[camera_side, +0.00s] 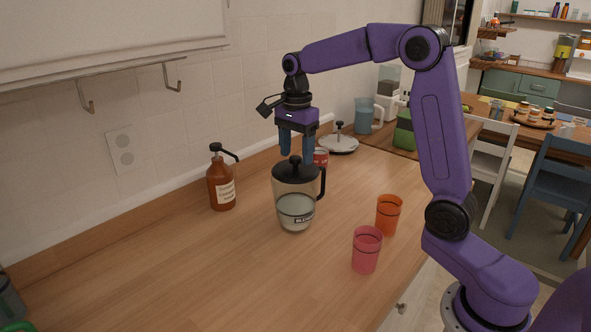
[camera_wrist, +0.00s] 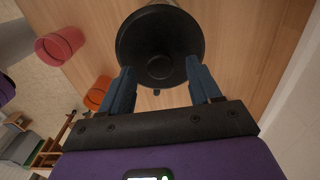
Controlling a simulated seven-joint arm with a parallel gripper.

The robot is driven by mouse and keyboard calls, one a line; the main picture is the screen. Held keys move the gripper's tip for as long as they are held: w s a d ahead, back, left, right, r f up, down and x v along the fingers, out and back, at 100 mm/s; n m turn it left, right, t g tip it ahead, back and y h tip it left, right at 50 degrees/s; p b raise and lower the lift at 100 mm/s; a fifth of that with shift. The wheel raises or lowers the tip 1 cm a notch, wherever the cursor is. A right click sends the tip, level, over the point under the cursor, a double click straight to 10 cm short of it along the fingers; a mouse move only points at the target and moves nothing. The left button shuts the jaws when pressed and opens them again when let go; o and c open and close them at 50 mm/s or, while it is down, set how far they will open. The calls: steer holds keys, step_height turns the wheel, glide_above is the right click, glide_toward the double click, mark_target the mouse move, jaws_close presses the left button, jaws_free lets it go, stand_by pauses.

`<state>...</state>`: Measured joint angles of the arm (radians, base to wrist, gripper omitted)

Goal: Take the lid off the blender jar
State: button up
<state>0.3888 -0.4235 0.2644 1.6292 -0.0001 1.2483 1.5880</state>
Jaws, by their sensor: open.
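The blender jar (camera_side: 296,207) stands upright on the wooden counter, clear-walled with a black handle on its right side. Its black lid (camera_side: 296,173) with a small central knob sits on top. The lid also shows in the wrist view (camera_wrist: 160,45) as a dark disc with a round knob in the middle. My gripper (camera_side: 297,158) is open with blue fingers pointing down above the jar. In the wrist view, its fingertips (camera_wrist: 158,78) are spread on either side near the lid's lower edge. I cannot tell whether they touch the lid.
A pink cup (camera_side: 366,250) and an orange cup (camera_side: 388,215) stand right of the jar. A brown pump bottle (camera_side: 221,182) stands left. A red can (camera_side: 321,157) and a round knobbed lid (camera_side: 339,143) are behind. The front left counter (camera_side: 180,275) is clear.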

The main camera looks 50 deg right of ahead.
steer(key=shift+f, duration=0.85)
steer(key=c, duration=1.1)
steer(key=shift+c, duration=0.2)
